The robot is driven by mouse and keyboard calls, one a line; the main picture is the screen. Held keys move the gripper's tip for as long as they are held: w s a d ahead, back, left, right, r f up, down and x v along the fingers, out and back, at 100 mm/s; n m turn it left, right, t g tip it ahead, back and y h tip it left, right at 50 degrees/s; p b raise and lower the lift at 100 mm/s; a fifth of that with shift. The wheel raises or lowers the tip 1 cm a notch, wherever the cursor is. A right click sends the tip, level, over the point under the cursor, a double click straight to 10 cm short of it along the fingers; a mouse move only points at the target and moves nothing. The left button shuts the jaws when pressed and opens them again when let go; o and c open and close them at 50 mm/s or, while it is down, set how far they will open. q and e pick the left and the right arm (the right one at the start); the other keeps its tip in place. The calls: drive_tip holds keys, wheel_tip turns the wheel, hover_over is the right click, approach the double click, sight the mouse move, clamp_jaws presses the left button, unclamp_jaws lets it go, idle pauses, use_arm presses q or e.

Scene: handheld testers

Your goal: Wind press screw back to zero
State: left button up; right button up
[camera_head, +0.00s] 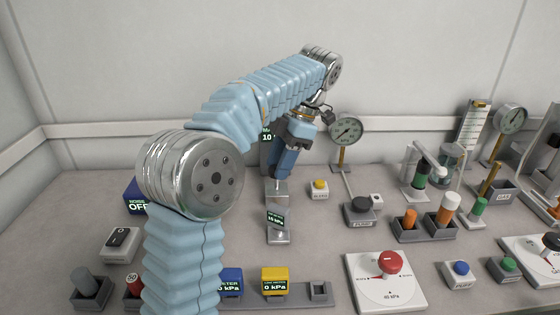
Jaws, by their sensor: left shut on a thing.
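My left arm, in a light blue sleeve, rises from the bottom and bends over to the right in the head view. Its blue gripper (278,177) points down, shut at the top of a small grey metal press (278,238). The screw's head is hidden between or behind the fingers, so its turn position cannot be read. A small dark display (275,219) with green text on the press seems to read 10 kPa, though it is blurred. Another dark display (267,135) showing 10 is partly hidden behind the arm. My right gripper is not in view.
A round gauge (346,130) stands right of the gripper. A yellow button (320,186) and a black knob (361,205) sit nearby. A yellow meter (274,281) reading 0 kPa and a red dial (389,263) are in front. Several testers crowd the right side.

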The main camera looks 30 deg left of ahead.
use_arm(q)
drive_tip(key=shift+f+n+g+h, duration=0.1)
drive_tip(key=shift+n+g+h, duration=0.2)
drive_tip(key=shift+n, duration=0.5)
drive_tip(key=o, duration=1)
drive_tip(key=shift+o, duration=0.2)
drive_tip(key=shift+a, duration=0.1)
